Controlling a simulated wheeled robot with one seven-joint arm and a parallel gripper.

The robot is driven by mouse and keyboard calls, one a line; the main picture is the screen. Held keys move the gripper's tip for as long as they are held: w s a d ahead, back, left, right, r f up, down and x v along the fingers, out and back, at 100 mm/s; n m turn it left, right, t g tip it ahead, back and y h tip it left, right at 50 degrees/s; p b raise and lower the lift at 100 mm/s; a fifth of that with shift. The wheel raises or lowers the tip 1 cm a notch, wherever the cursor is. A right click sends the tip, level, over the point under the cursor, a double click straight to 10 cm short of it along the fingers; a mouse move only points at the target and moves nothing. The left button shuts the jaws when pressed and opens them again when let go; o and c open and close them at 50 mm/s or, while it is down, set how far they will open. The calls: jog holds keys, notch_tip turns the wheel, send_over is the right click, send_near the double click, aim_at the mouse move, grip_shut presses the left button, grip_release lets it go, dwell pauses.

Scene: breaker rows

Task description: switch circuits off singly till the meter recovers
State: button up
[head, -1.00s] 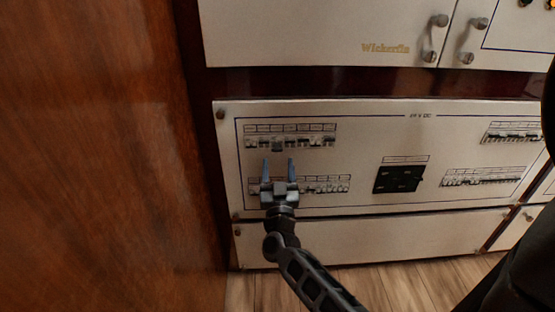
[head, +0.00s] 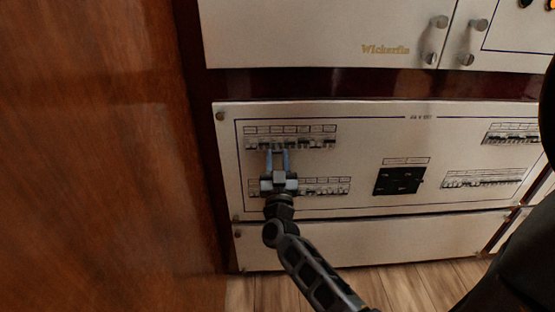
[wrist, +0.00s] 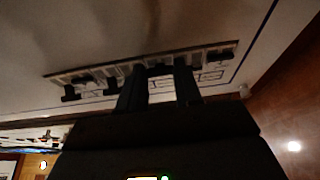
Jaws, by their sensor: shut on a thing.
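The cream breaker panel (head: 350,150) has an upper left row of breakers (head: 318,142) and a lower left row (head: 325,188). My gripper (head: 277,152) reaches up to the upper left row, its blue-grey fingers close together on one breaker switch left of the row's middle. In the wrist view, my gripper (wrist: 160,82) meets the row, with dark breaker levers (wrist: 72,94) beside it. The held switch is mostly hidden between the fingers; its position cannot be told. A black square unit (head: 398,180) is mid-panel; whether it is the meter, and any reading, cannot be told.
Two more breaker rows stand at the right, an upper one (head: 512,134) and a lower one (head: 483,178). A wooden wall (head: 100,150) closes the left side. White cupboard doors (head: 320,35) with handles are above. Wooden floor (head: 400,285) lies below.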

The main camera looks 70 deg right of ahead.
jog(key=c, duration=0.3)
